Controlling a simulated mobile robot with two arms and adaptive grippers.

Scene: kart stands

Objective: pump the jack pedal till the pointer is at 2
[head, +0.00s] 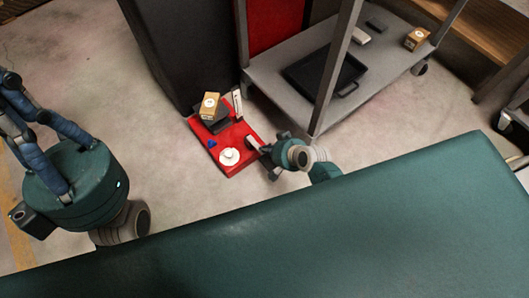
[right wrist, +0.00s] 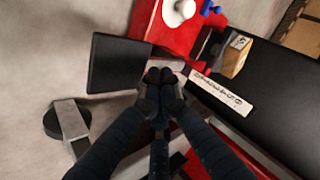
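The red jack base (head: 236,133) lies on the floor beside a dark block; it also shows in the right wrist view (right wrist: 182,40). A white scale strip (head: 238,105) with dark marks stands at it (right wrist: 222,92); I cannot read the pointer. A pale grey piece (head: 253,143), seemingly part of the pedal, is at the base's edge, with a black plate (right wrist: 118,65) beside it. My right gripper (right wrist: 160,77) has its fingertips together over the pale piece; contact is unclear. My left gripper (head: 12,95) is far left, away from the jack, its fingertips partly cut off.
A cardboard box (head: 209,104) sits over the jack's black part. A white round knob (head: 229,156) and a small blue piece (head: 211,143) are on the base. A grey cart (head: 270,75) with a black tray (head: 325,75) stands close right. A teal surface fills the front.

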